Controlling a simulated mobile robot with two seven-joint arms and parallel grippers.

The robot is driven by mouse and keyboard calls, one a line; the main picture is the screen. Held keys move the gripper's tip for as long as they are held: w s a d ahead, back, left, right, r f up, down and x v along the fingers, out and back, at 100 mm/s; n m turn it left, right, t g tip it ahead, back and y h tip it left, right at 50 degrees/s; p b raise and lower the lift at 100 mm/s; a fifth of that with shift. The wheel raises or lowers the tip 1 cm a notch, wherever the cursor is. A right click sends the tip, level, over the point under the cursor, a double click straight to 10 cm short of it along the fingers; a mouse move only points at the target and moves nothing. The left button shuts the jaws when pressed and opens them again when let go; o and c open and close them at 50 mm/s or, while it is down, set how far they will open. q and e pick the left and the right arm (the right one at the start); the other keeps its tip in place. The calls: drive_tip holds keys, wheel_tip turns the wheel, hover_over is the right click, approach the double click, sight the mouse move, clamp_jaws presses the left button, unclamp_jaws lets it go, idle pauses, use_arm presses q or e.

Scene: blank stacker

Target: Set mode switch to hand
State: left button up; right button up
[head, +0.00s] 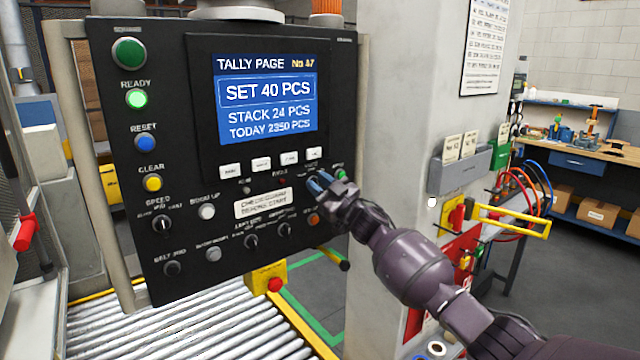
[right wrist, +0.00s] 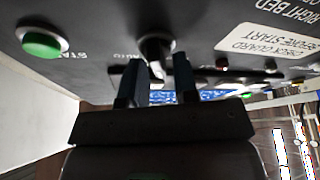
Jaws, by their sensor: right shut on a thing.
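The control panel (head: 120,220) is a black box with a lit blue tally screen (head: 265,105). My right gripper (head: 318,184) is at the panel's lower right, its blue fingers against the face and covering the mode switch in the head view. In the right wrist view the panel appears upside down. There the dark round mode switch (right wrist: 156,46) sits between the fingertips (right wrist: 158,74), and the gripper is shut on it. An AUTO label shows beside it; which way the pointer faces is hard to tell. My left gripper is not in view.
A green START button (right wrist: 44,40) is close beside the switch. White keys (head: 290,158), a white guard notice (head: 262,203) and an orange button (head: 313,219) surround the hand. A roller conveyor (head: 190,325) runs below. A pale pillar (head: 400,90) stands right of the panel.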

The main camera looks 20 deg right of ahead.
drive_tip(key=shift+a+n+g+y+p, duration=0.15)
drive_tip(key=shift+n+g+y, duration=0.35)
drive_tip(key=shift+n, duration=0.95)
drive_tip(key=shift+d+n+g+y+p, duration=0.25)
drive_tip(key=shift+n+g, duration=0.35)
drive_tip(key=shift+n, duration=0.85)
drive_tip(key=shift+a+f, duration=0.1)
drive_tip(key=shift+a, duration=0.15)
drive_tip(key=o, duration=0.6)
drive_tip(key=shift+s+d, duration=0.1)
drive_tip(key=shift+s, duration=0.05)
drive_tip(key=b+v, duration=0.1)
drive_tip(key=v, duration=0.9)
drive_tip(key=shift+s+d, duration=0.2)
drive_tip(key=shift+f, duration=0.1)
